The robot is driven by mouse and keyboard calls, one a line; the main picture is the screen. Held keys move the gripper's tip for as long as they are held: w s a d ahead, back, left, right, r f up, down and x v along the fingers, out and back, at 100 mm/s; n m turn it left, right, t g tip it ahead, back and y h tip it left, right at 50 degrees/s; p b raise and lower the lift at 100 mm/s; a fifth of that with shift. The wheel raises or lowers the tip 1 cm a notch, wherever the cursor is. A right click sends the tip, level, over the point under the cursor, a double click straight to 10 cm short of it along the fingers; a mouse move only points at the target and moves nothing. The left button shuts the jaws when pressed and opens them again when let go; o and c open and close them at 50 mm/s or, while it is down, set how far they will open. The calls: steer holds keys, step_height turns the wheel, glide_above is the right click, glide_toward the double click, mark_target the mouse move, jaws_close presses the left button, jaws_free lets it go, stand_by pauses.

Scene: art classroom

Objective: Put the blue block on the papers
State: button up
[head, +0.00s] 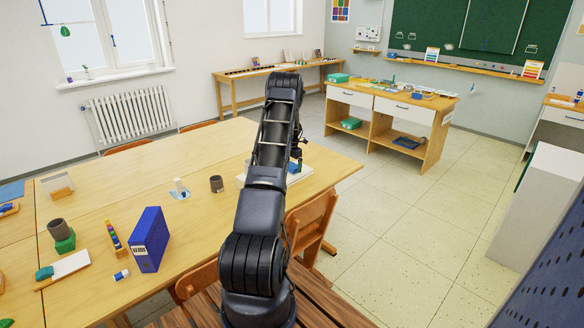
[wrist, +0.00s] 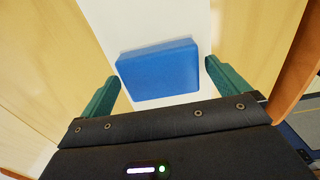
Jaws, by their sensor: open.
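The blue block (wrist: 160,70) lies on the white papers (wrist: 155,25) in the wrist view, slightly turned. My gripper (wrist: 162,75) is open, with one green finger on each side of the block. The left finger is very close to the block's left edge, and I cannot tell if it touches. A gap shows between the block and the right finger. In the head view the papers (head: 306,173) are near the table's right end, partly hidden behind my arm. My gripper (head: 297,156) is low over them there, and its fingers are hard to make out.
Further left is a grey cup on a green block (head: 65,242). A wooden chair (head: 316,222) stands at the table's near right edge.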

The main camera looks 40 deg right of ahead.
step_height(320, 180, up, 11)
steer(key=w+a+r+m+h, duration=0.1)
steer(key=w+a+r+m, duration=0.1)
steer(key=a+r, duration=0.75)
steer(key=w+a+r+m, duration=0.2)
steer(key=a+r, duration=0.6)
steer(key=a, duration=0.2)
steer(key=s+a+r+m+t, duration=0.1)
steer(key=s+a+r+m, duration=0.15)
steer(key=a+r, duration=0.5)
steer(key=s+a+r+m+t, duration=0.1)
steer(key=s+a+r, duration=0.25)
steer(key=a, duration=0.75)
steer(key=s+a+r+m+t, duration=0.1)
steer(key=s+a+r+m, duration=0.15)
steer(key=s+a, duration=0.5)
steer(key=s+a+r+m, duration=0.25)
steer(key=s+a, duration=0.25)
steer(key=a, duration=0.5)
steer(key=s+a+f+m, duration=0.1)
steer(key=s+a+m, duration=0.1)
steer(key=s+a, duration=0.3)
steer(key=s+a+f+m+t+y, duration=0.1)
steer(key=s+a, duration=0.4)
steer(key=s, duration=0.8)
steer(key=shift+s+a+f+m+t, duration=0.35)
steer(key=shift+f+m, duration=0.45)
steer(key=shift+m, duration=0.45)
steer(key=shift+d, duration=0.1)
